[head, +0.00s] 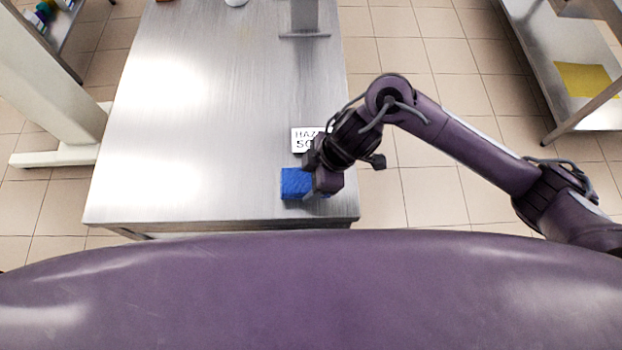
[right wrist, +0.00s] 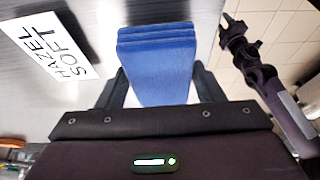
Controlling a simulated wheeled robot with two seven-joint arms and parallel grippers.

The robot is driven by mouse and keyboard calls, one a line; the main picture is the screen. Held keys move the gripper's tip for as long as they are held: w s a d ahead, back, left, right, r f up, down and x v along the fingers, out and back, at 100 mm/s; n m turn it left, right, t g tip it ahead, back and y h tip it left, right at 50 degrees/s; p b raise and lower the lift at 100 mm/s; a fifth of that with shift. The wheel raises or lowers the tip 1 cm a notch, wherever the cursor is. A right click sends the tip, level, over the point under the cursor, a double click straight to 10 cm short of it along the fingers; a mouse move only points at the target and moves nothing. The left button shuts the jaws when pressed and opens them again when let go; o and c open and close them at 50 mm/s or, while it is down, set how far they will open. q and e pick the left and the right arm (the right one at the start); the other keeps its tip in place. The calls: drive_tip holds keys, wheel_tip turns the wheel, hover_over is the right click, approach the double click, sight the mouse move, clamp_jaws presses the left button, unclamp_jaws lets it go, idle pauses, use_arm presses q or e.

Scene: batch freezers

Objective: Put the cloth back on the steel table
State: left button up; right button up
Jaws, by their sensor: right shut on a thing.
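The blue folded cloth (head: 296,183) is at the near right corner of the steel table (head: 200,120). In the right wrist view the cloth (right wrist: 158,65) shows as a stack of folded layers between the fingers. My right gripper (head: 312,185) is shut on it, over the table top. I cannot tell whether the cloth touches the table or is just above it. It also shows in the right wrist view (right wrist: 155,88).
A white card reading "HAZEL SOFT" (right wrist: 45,45) lies just behind the cloth on the table (head: 305,133). A grey post (head: 304,18) stands farther back. A shelf with a yellow cloth (head: 585,78) is at the far right.

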wheel_tip(320, 180, down, 2)
drive_tip(key=shift+f, duration=0.1)
drive_tip(key=shift+f, duration=0.1)
drive_tip(key=o, duration=0.9)
drive_tip(key=shift+o, duration=0.2)
drive_tip(key=shift+r, duration=0.25)
drive_tip(key=p+v, duration=0.1)
drive_tip(key=v, duration=1)
drive_tip(key=shift+d+r, duration=0.15)
drive_tip(key=shift+r, duration=0.25)
